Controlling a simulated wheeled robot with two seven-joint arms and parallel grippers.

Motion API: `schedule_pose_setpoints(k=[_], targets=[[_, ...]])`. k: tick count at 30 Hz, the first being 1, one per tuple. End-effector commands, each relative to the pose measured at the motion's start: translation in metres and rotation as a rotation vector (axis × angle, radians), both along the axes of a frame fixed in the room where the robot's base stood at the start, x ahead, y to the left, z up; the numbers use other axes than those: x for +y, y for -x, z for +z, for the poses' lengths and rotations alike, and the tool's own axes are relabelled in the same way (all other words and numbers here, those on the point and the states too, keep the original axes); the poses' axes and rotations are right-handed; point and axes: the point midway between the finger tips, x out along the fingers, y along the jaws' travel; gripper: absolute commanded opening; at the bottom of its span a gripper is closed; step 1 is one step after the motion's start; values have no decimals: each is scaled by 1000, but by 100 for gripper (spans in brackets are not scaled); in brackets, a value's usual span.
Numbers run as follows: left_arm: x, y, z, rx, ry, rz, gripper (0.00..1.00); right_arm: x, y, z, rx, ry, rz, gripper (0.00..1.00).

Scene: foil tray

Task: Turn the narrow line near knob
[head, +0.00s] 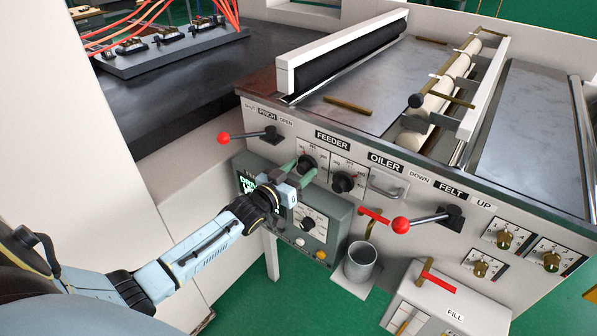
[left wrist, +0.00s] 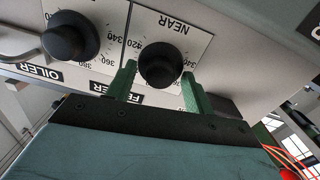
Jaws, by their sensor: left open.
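The near knob (head: 307,162) is a round black knob on a white dial plate under the FEEDER label. In the left wrist view the same near knob (left wrist: 160,64) has NEAR printed beside it, with numbers around it. My left gripper (head: 298,172) is open, its two green fingers pointing at this knob. In the left wrist view the fingertips show on either side of the knob, with small gaps. I cannot tell how deep they reach around it. My right gripper is not in view.
A second black knob (head: 343,182) sits close to the right, beside a metal handle (head: 385,185). A red-balled lever (head: 224,138) sticks out at left and another red-balled lever (head: 401,225) at right. A green control box (head: 335,228) and a grey cup (head: 361,260) are below.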

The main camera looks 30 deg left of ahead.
Motion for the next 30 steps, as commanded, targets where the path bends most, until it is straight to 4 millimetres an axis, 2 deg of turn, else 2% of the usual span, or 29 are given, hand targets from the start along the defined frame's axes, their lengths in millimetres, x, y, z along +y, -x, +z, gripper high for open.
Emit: schedule_pose_setpoints(k=[2, 12, 23, 30], targets=[[0, 0, 0, 0, 0, 0, 52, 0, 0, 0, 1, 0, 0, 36], [0, 0, 0, 0, 1, 0, 8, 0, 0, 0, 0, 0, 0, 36], [0, 0, 0, -5, -59, 0, 8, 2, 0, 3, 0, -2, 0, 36], [-1, 1, 1, -16, -219, 0, 8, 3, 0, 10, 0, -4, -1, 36]])
